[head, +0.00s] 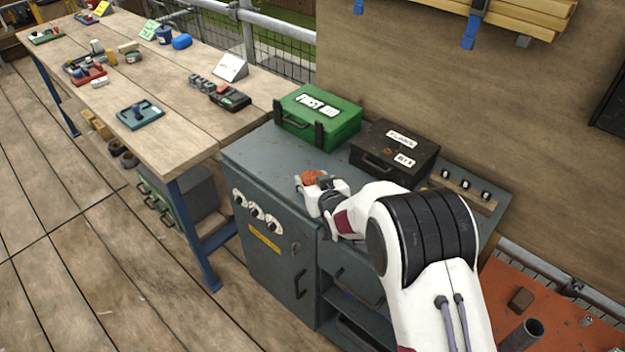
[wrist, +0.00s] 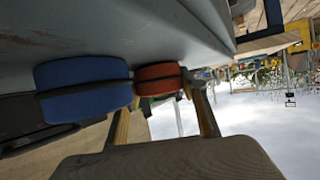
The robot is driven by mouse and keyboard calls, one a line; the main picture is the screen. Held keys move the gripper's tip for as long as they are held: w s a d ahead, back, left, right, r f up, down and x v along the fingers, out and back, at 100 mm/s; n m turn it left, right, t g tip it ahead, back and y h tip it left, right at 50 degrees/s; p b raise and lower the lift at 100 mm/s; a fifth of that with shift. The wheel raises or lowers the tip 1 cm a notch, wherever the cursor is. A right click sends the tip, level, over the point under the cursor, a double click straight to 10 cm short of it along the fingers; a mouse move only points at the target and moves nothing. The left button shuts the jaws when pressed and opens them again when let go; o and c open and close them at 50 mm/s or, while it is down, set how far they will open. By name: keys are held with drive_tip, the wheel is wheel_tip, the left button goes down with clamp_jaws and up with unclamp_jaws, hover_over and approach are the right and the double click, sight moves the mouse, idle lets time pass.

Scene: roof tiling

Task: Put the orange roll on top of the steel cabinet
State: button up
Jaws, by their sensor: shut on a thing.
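The orange roll (head: 315,177) is between the fingers of my gripper (head: 319,184), at the top of the grey steel cabinet (head: 248,152). The wrist view shows the orange roll (wrist: 158,72) with a finger on each side, and my gripper (wrist: 162,88) is shut on it. The cabinet's grey surface (wrist: 190,22) fills the upper part of that view, close to the roll. I cannot tell whether the roll touches it. My arm hides part of the cabinet top in the head view.
A blue roll (wrist: 83,75) is right beside the orange roll in the wrist view; I cannot make it out in the head view. A green first aid box (head: 320,119) and a dark box (head: 394,155) stand at the cabinet's back. The cabinet's left top is clear. A wooden workbench (head: 190,105) stands left.

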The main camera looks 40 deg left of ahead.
drive_tip(key=shift+f, duration=0.1)
drive_tip(key=o, duration=1.2)
drive_tip(key=shift+c, duration=0.2)
drive_tip(key=shift+s+d+r, duration=0.15)
drive_tip(key=shift+d+r, duration=0.1)
drive_tip(key=shift+r, duration=0.05)
drive_tip(key=shift+v, duration=5.7)
drive_tip(key=shift+f, duration=0.1)
